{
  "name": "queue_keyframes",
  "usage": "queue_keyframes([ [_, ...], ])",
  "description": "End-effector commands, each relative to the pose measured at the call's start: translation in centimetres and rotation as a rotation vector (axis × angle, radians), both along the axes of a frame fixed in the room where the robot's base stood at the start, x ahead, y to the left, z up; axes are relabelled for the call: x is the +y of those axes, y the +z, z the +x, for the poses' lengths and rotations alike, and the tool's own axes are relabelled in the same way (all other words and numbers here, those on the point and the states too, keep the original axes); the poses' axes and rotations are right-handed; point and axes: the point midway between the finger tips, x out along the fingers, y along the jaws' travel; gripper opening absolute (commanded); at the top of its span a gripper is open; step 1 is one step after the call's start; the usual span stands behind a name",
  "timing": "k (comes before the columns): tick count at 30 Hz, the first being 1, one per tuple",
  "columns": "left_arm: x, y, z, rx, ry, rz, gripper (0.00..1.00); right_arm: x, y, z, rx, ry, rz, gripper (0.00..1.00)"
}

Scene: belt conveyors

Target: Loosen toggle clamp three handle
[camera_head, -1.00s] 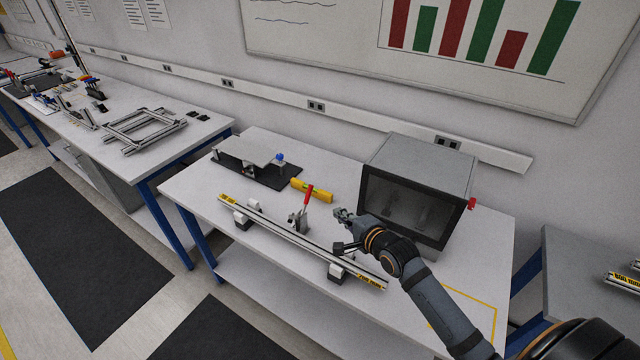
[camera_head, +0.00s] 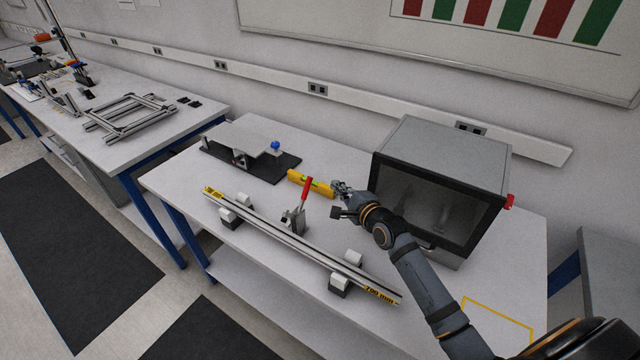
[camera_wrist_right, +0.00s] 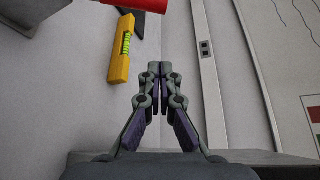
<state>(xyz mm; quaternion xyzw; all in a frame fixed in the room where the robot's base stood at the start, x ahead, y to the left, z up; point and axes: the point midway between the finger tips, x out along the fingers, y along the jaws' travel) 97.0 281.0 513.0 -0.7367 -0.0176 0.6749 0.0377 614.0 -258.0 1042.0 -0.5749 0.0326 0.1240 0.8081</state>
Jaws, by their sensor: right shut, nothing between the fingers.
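A toggle clamp (camera_head: 293,221) with an upright red handle (camera_head: 306,193) stands on the table just behind a long metal rail. My right gripper (camera_head: 336,186) is to the right of the handle, apart from it, with a small gap between. In the right wrist view the gripper (camera_wrist_right: 155,68) has its fingertips together with nothing between them. The red handle (camera_wrist_right: 135,4) shows at the top edge of that view, and the clamp's body is mostly cut off there. My left gripper is not in view.
The long rail (camera_head: 270,231) rests on white blocks in front of the clamp. A yellow level (camera_head: 311,184) lies behind the handle. A grey box with a dark window (camera_head: 425,211) stands close on the right. A dark plate fixture (camera_head: 281,168) sits at the back left.

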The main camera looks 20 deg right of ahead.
Motion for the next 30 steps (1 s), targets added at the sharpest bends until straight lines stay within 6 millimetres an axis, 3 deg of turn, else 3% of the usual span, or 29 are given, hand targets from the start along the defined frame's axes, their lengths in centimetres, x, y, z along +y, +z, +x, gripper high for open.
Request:
queue_keyframes([
  [8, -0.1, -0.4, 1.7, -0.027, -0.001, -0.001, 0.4, 1.1, -1.1, 5.9, -0.001, 0.002, 0.005, 0.0],
  [10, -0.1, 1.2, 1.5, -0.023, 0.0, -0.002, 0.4, 2.3, 0.0, 5.0, 0.001, 0.003, 0.004, 0.0],
  [15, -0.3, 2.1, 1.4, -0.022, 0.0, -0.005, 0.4, 3.9, 0.5, 4.1, 0.0, 0.002, 0.001, 0.0],
  [30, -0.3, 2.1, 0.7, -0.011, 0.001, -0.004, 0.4, 4.4, 0.4, 3.9, -0.002, 0.001, -0.003, 0.0],
])
